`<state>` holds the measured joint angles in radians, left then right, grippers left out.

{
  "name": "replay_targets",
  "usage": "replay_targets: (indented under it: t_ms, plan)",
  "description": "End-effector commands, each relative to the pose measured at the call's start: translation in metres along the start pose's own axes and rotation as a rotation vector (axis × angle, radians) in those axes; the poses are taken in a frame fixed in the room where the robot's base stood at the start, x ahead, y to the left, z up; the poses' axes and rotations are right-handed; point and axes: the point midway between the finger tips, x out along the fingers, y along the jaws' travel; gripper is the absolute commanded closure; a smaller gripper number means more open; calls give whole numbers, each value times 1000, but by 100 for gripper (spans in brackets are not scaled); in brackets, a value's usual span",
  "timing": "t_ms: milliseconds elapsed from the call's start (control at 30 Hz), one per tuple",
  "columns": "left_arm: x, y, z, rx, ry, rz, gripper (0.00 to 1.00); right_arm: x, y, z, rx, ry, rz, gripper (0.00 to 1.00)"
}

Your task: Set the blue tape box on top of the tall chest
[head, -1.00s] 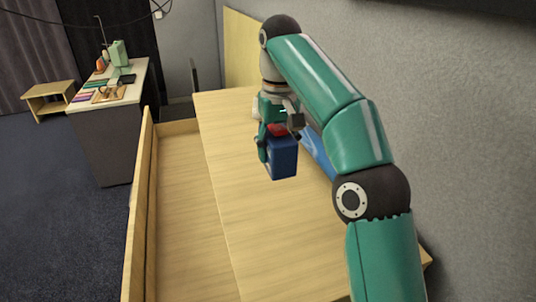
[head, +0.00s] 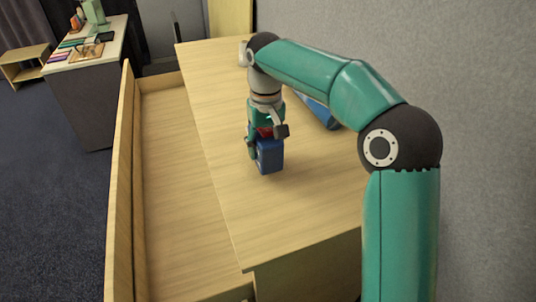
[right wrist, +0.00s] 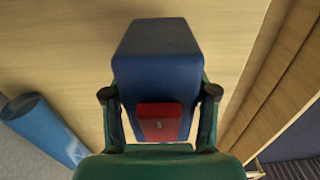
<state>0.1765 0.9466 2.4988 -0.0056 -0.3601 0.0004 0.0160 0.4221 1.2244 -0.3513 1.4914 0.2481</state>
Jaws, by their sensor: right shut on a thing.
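The blue tape box (head: 270,156), with a red part on it, is held in my right gripper (head: 264,134) over the pale wooden top of the tall chest (head: 230,180). Its lower end is close to the top; I cannot tell whether it touches. In the right wrist view the box (right wrist: 158,65) sits between both fingers, its red part (right wrist: 160,122) facing the palm. My left gripper is not in view.
A blue cylinder (head: 318,112) lies on the chest top near the grey wall, partly behind my right arm. A lower wooden bay (head: 170,170) with a raised side runs along the left. A table with small items (head: 85,60) stands far left. The near chest top is clear.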

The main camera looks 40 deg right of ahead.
Motion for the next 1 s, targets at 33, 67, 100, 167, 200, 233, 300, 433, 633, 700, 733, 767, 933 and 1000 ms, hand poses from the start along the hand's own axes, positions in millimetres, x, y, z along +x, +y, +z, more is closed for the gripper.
replay_targets:
  t_ms: [33,67,100,167,200,233,300,433,633,700,733,767,933,1000]
  plan:
    - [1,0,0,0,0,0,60,8,0,0,1,-3,1,93]
    - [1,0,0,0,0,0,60,12,0,0,1,-3,1,93]
    - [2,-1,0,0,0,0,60,18,1,0,1,-3,1,93]
    - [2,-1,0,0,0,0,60,24,1,0,1,-2,1,93]
    - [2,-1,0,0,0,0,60,26,0,0,1,-1,0,93]
    - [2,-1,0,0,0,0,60,27,0,0,1,0,0,93]
    - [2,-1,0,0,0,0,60,28,0,0,1,0,0,93]
    - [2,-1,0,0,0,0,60,27,0,0,0,1,0,93]
    - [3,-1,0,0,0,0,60,30,0,0,0,-1,1,32]
    - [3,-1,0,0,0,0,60,30,0,0,-1,-2,1,21]
    - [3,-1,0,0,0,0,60,30,0,0,-1,-2,1,17]
    - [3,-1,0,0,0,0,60,30,0,0,-1,-2,1,17]
    - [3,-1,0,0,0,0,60,30,0,0,-1,-2,1,17]
    - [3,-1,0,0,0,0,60,30,-1,0,-1,-2,1,17]
